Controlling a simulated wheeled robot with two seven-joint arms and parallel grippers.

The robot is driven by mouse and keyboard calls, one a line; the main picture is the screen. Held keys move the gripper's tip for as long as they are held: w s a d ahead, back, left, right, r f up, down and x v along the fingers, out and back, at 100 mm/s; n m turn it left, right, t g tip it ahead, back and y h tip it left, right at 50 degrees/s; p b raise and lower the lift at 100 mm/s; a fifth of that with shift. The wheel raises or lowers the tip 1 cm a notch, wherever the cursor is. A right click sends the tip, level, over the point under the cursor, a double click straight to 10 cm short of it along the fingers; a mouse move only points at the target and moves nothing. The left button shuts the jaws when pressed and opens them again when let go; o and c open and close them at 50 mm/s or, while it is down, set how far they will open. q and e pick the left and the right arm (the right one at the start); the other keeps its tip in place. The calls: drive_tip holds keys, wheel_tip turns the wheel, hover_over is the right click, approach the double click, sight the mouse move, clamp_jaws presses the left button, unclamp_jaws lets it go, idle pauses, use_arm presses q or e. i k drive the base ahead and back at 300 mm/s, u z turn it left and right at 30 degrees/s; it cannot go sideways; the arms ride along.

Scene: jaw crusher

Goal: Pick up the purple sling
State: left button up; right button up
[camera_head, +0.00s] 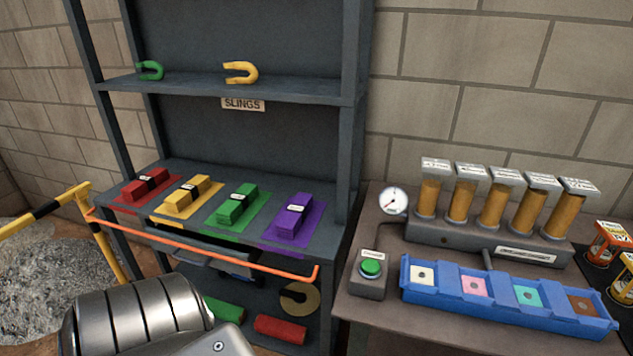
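The purple sling (293,223) is a folded block with a small white label. It lies on a purple mat (309,239) at the right end of the shelf's middle board. A green sling (238,206), a yellow sling (186,196) and a red sling (145,184) lie in a row to its left, each on a mat of its own colour. A metallic grey part of my arm shows at the bottom left, apart from the slings. Neither gripper's fingers can be seen.
An orange bar (200,248) runs across the shelf (342,150) front, before the slings. On the right, a table (400,320) holds a gauge (393,201), a green button box (370,273), a blue tray (455,297) and several amber cylinders. A yellow-black rail (45,210) stands left.

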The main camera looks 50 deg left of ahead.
sight(289, 224)
drive_tip(key=u, duration=0.6)
drive_tip(key=i, duration=0.85)
drive_tip(key=u, duration=0.75)
